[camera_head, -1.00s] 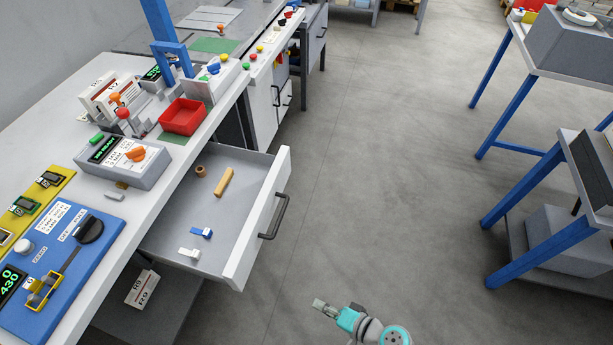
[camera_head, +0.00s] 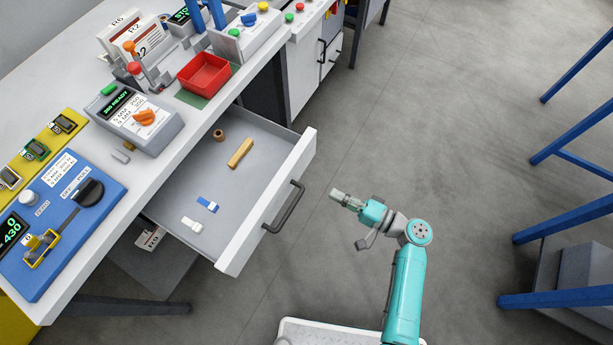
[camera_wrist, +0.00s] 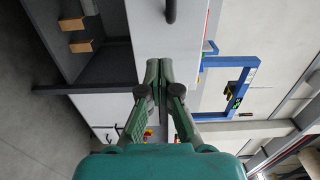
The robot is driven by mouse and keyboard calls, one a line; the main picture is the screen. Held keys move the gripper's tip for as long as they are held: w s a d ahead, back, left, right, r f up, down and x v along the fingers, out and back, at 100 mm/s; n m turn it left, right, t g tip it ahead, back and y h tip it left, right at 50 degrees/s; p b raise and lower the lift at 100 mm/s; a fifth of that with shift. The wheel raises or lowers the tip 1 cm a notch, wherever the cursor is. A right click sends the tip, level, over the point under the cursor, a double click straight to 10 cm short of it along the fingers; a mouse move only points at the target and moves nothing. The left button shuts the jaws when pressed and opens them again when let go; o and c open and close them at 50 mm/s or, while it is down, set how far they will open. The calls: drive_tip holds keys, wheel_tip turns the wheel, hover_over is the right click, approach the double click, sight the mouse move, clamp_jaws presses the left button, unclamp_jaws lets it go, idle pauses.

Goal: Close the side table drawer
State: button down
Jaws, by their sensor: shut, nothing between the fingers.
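The side table drawer (camera_head: 180,180) stands pulled out from under the worktop in the head view. Its white front panel (camera_head: 255,225) carries a dark bar handle (camera_head: 285,208). My gripper (camera_head: 337,195) is shut and empty, to the right of the handle and apart from it, pointing toward the drawer front. In the wrist view my gripper's fingertips (camera_wrist: 158,66) meet in front of a pale panel, and a dark handle (camera_wrist: 170,10) shows at the top edge.
Inside the drawer lie a wooden block (camera_head: 240,153), a small brown ring (camera_head: 218,135) and a blue-and-white piece (camera_head: 207,204). The worktop (camera_head: 95,235) above holds several devices and a red tray (camera_head: 203,74). Open floor (camera_head: 400,130) lies to the right.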

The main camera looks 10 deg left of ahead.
sight(296, 176)
drive_tip(key=x, duration=1)
drive_tip(key=shift+a, duration=0.15)
